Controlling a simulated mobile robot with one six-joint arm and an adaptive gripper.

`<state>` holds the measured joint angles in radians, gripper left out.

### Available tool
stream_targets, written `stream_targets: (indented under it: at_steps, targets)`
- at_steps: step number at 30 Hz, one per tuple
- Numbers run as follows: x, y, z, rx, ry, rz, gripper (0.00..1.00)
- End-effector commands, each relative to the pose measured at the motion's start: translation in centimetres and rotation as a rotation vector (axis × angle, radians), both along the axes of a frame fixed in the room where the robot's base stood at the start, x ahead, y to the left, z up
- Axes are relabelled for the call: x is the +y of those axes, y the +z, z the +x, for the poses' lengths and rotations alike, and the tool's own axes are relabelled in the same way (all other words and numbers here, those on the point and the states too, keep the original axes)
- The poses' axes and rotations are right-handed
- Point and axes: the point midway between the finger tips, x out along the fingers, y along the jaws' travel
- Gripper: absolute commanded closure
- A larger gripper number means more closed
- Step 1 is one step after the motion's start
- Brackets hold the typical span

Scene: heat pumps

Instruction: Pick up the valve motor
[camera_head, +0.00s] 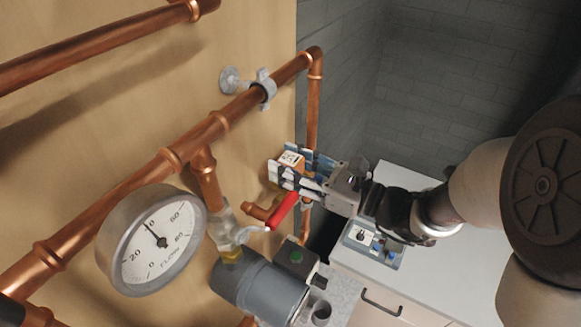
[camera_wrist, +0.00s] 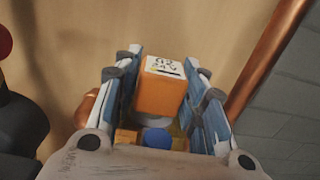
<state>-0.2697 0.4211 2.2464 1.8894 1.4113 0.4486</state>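The valve motor is an orange box with a white printed label. In the wrist view the valve motor (camera_wrist: 163,92) stands between the two blue-and-white fingers of my gripper (camera_wrist: 166,100), with narrow gaps apparent on both sides. Below it are a pale collar, brassy parts and a blue round cap (camera_wrist: 157,138). In the head view my gripper (camera_head: 300,171) reaches in from the right beside the vertical copper pipe, and the motor (camera_head: 291,159) shows between its fingers. The fingers are open around the motor; the lower part of the motor is partly hidden by them.
A red-handled lever (camera_head: 283,212) is close below my gripper. A flow gauge (camera_head: 153,240), a grey pump (camera_head: 258,287) and copper pipes (camera_head: 313,105) lie along the wooden wall. A white cabinet (camera_head: 420,270) with a control box (camera_head: 375,243) stands at right.

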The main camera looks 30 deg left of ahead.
Motion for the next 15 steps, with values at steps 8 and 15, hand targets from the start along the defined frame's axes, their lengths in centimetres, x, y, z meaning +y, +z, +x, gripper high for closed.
stream_targets:
  at_steps: [8,15]
  targets:
    - [-0.01,0.00,0.00,0.000,0.000,0.000,0.83]
    - [-0.01,0.05,0.00,-0.001,0.000,0.001,0.95]
